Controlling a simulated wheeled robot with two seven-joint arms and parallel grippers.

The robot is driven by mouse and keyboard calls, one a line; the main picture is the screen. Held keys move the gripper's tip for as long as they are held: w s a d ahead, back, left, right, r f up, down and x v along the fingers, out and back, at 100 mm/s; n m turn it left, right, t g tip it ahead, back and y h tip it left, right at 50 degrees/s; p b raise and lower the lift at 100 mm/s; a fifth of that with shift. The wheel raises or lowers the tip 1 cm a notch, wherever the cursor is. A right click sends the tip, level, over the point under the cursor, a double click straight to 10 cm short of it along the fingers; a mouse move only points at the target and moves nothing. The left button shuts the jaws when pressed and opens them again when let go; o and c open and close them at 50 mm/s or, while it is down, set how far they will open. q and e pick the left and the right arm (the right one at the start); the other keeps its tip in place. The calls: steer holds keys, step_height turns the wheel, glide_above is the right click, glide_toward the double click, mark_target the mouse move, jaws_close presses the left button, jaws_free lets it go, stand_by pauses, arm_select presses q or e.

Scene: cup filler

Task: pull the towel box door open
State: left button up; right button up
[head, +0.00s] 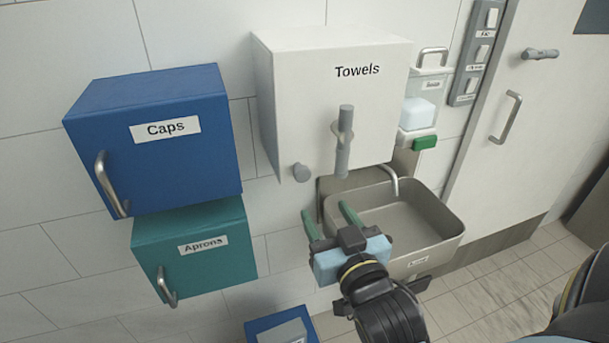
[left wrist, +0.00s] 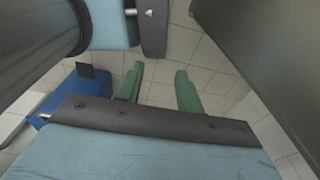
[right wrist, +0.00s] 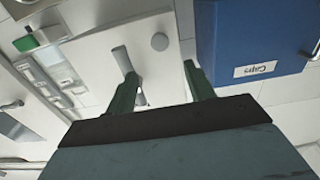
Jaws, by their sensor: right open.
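The white towel box (head: 295,80), labelled "Towels", hangs on the wall. Its front looks shut. A grey upright bar handle (head: 343,160) stands on its front, with a round grey knob (head: 302,172) at the lower left. My right gripper (head: 328,211) is open and empty below the box front, its green fingers pointing up. The right wrist view shows the handle (right wrist: 122,62) and knob (right wrist: 160,42) beyond its spread fingers (right wrist: 159,74). My left gripper (left wrist: 157,72) shows only in the left wrist view, open with floor tiles beyond it.
A blue Caps box (head: 185,165) and teal Aprons box (head: 215,265) hang on the left. A metal sink (head: 440,215) is below the towel box, a soap dispenser (head: 418,112) right of it. A door (head: 510,60) is at the right.

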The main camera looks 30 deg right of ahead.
mark_target(304, 175)
steer(key=p+x, duration=0.1)
steer(key=x, duration=1.1)
steer(key=shift+w, duration=0.15)
jaws_close()
